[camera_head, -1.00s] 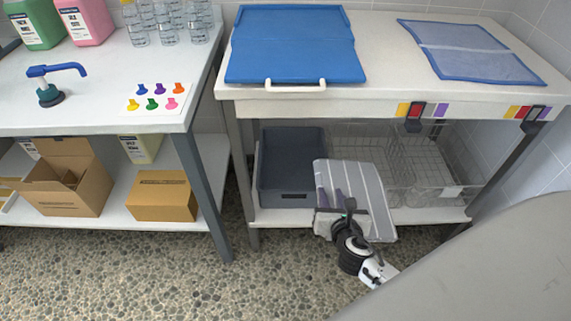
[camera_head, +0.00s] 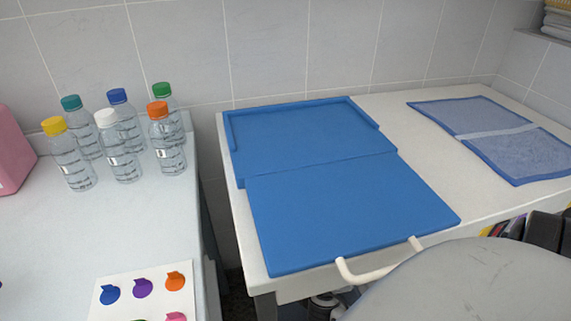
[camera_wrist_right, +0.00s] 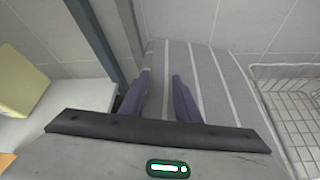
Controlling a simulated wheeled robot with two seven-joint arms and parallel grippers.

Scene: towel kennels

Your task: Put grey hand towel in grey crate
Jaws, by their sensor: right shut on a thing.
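The grey hand towel (camera_wrist_right: 212,80), with pale stripes, fills the middle of the right wrist view. My right gripper (camera_wrist_right: 162,80) is shut on it, with its two purple-grey fingers lying against the cloth. The head view shows the table top, not the towel or the lower shelf. My left gripper is not in view.
A wire basket (camera_wrist_right: 292,105) is right of the towel. A table leg (camera_wrist_right: 95,40) and a white shelf (camera_wrist_right: 75,115) are at left. Above, a blue mat (camera_head: 345,210) with a white handle (camera_head: 375,270) reaches the table's front edge. Bottles (camera_head: 120,150) stand on the left counter.

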